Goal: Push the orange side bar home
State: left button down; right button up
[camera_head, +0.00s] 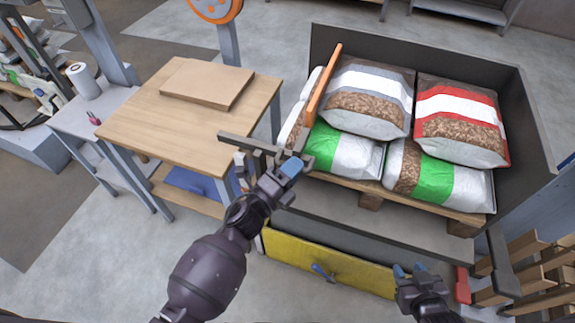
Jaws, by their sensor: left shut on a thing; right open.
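The orange side bar (323,88) runs along the left side of the stacked bags and points away from me. Its near end meets a dark piece at my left gripper (294,164). My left gripper is shut on the bar's near end; the fingers hide the exact contact. A dark grey rail (245,142) sticks out to the left just beside this gripper. My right gripper (411,270) is open and empty, low in front of the yellow panel's right end.
Several pellet bags (368,97) lie on a wooden pallet (405,196) inside a dark-walled bay (530,125). A wooden table (150,118) with flat cardboard (207,82) stands to the left. A yellow panel (300,262) is below the bay. Slatted wood (530,270) is at right.

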pick_arm(q)
jog(key=shift+s+d, duration=0.15)
jog(key=shift+d, duration=0.1)
jog(key=c, duration=1.1)
grip_release()
jog(key=shift+d, duration=0.1)
jog(key=shift+a, duration=0.2)
jog(key=v, duration=1)
jog(key=shift+s+a+f, duration=0.15)
jog(key=shift+s+a, duration=0.05)
jog(key=shift+s, duration=0.05)
